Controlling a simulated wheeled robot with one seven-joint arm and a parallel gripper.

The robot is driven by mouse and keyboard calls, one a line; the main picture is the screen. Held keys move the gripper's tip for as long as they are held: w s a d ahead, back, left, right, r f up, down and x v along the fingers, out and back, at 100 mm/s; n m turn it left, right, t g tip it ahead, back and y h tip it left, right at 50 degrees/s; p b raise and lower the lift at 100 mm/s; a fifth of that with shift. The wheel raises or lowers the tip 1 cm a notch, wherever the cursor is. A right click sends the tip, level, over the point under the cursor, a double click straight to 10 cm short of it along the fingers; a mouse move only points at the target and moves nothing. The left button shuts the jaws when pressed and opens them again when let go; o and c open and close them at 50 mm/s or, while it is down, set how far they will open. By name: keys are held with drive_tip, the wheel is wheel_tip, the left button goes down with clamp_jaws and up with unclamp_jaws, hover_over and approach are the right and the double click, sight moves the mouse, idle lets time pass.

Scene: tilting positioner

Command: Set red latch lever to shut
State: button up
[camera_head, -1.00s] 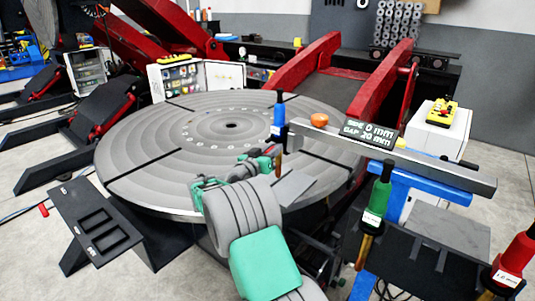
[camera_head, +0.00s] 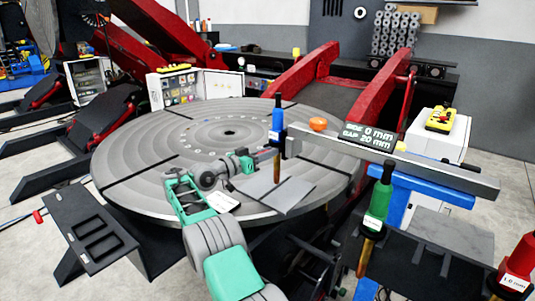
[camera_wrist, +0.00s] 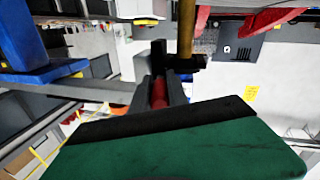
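My gripper (camera_head: 272,152) reaches in over the round grey turntable (camera_head: 130,150), beside the blue-handled tool (camera_head: 277,118) at the left end of the grey bar. In the wrist view, a red cylindrical piece (camera_wrist: 159,94) lies between the two dark fingers of my gripper (camera_wrist: 159,88). It looks like the red latch lever, but I cannot tell for sure. The fingers flank it closely, and whether they press on it cannot be told. A brass rod (camera_wrist: 187,30) hangs just beyond. In the head view the fingertips are small and the red piece is hard to make out.
The grey bar (camera_head: 430,170) runs right on a blue support, with a readout (camera_head: 370,136) and an orange knob (camera_head: 318,124). A green-handled tool (camera_head: 379,200) and a red-handled tool (camera_head: 517,265) stand at the right. A black stand (camera_head: 88,235) is at front left.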

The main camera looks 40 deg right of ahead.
drive_tip(key=o, duration=0.4)
drive_tip(key=shift+o, duration=0.2)
drive_tip(key=shift+d+r+n+t+b, duration=0.1)
drive_tip(key=shift+n+t+b, duration=0.2)
drive_tip(key=shift+t+b, duration=0.1)
